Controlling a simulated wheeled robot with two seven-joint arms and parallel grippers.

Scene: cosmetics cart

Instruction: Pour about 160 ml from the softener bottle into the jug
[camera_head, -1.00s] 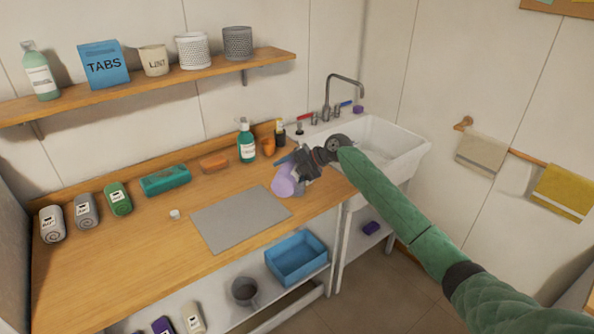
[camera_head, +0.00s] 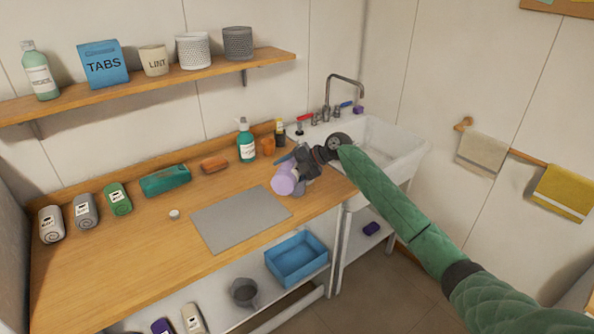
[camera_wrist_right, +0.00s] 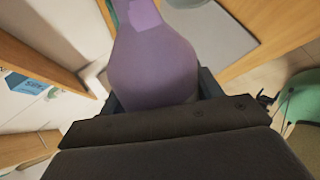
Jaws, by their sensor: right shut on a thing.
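The purple softener bottle (camera_head: 284,181) is in my right gripper (camera_head: 303,167), above the counter by the right edge of the grey mat (camera_head: 238,218). My right gripper is shut on it. In the head view its rounded lilac end faces the camera and it looks tilted. In the right wrist view the bottle's purple body (camera_wrist_right: 155,65) fills the middle, its neck toward the top edge. A pale curved rim (camera_wrist_right: 190,3) shows beside the neck; I cannot tell whether it is the jug. A small white cap (camera_head: 174,214) lies left of the mat. My left gripper is out of view.
A teal pump bottle (camera_head: 246,142), orange items and a dark bottle (camera_head: 280,132) stand behind the gripper. The white sink (camera_head: 385,145) is to the right. A grey handled vessel (camera_head: 244,292) and blue bin (camera_head: 297,259) are on the lower shelf. The front-left counter is clear.

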